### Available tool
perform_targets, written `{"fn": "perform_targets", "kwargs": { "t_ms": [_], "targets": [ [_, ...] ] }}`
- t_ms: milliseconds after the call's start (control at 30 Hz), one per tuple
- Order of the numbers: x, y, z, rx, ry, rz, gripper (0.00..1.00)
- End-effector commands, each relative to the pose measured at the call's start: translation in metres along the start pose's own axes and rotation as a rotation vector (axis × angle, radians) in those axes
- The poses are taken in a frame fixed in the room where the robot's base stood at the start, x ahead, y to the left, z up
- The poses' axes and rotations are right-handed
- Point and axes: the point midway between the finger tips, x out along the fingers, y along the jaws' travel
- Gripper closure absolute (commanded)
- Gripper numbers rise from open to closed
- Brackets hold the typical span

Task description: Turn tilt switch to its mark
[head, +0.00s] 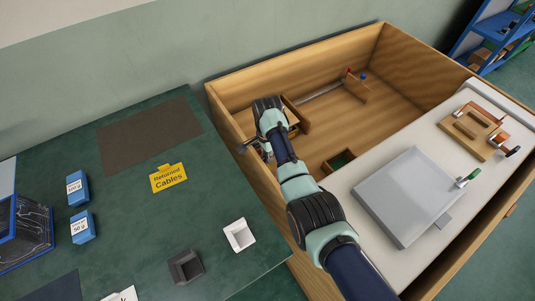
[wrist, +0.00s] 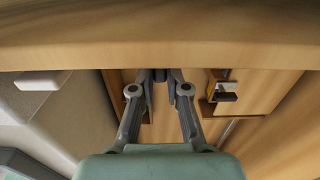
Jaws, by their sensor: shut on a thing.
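My gripper (wrist: 160,76) has its two fingers drawn together at the tips, shut on a small dark part that I take to be the tilt switch. The fingers and the wooden wall edge hide most of it, and its mark cannot be made out. In the head view my gripper (head: 255,147) is at the left wall of the large wooden box (head: 227,128). A wooden fixture (head: 297,116) shows just right of my wrist, partly covered by it.
A wooden block with red and blue knobs (head: 356,87) and a rod (head: 322,91) stand further back in the box. The box's back right floor is clear.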

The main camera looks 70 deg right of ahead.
Motion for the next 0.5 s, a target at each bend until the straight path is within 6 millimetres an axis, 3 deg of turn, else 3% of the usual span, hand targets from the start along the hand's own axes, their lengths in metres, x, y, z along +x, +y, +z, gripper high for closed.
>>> {"fn": "perform_targets", "kwargs": {
  "t_ms": [500],
  "targets": [
    [-0.0031, -0.0045, 0.0010, -0.382, -0.001, 0.002, 1.00]
  ]
}}
